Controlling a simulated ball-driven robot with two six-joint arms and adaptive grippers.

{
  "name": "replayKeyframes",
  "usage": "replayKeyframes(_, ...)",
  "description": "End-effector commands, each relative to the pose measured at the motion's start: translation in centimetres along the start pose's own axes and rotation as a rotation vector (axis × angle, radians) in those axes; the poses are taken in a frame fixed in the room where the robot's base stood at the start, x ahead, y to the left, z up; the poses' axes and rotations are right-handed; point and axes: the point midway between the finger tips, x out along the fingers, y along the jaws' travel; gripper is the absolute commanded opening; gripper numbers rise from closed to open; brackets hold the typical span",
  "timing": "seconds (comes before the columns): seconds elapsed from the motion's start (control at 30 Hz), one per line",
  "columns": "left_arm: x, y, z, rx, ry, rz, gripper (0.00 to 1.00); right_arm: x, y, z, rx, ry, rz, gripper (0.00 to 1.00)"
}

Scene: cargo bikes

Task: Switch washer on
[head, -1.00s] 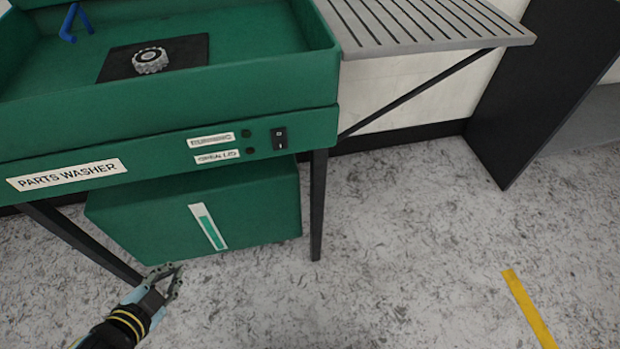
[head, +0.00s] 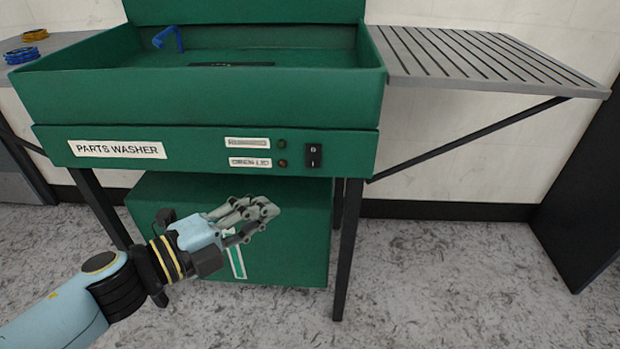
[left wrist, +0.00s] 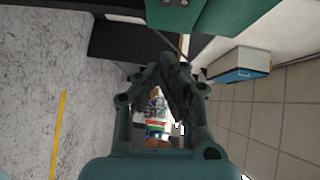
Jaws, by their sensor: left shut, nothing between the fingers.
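The green parts washer (head: 205,98) stands ahead in the head view. Its front panel carries a black rocker switch (head: 313,156) marked 0 and I, right of two small lamps. The upper lamp (head: 282,144) looks dark; the lower lamp (head: 282,163) looks dull reddish. I cannot tell which side of the rocker is pressed. My left gripper (head: 266,211) is shut and empty, below and left of the switch and apart from it, in front of the green tank. In the left wrist view its fingers (left wrist: 170,65) meet below a green edge of the washer (left wrist: 215,14). My right gripper is not in view.
A grey slatted shelf (head: 480,55) with a diagonal brace juts out right of the washer. A black leg (head: 347,250) stands below the panel's right end. A dark panel (head: 590,200) stands at far right. The floor between is clear.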

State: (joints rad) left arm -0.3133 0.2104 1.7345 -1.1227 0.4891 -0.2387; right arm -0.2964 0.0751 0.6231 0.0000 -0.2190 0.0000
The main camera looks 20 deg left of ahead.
Motion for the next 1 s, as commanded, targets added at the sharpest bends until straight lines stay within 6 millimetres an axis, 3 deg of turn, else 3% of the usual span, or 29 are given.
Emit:
replayKeyframes(0.17,1.9,-0.1,0.1,-0.002,-0.002,-0.004,0.00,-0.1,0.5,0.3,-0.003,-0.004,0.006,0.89)
replayKeyframes(0.6,10.6,0.1,0.6,0.001,0.000,-0.002,0.00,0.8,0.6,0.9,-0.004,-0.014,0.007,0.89)
replayKeyframes(0.8,12.2,0.2,2.4,0.000,0.000,0.001,0.00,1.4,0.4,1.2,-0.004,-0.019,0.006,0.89)
replayKeyframes(1.0,12.7,0.1,2.9,-0.001,0.000,0.000,0.00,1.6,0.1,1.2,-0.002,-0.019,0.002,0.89)
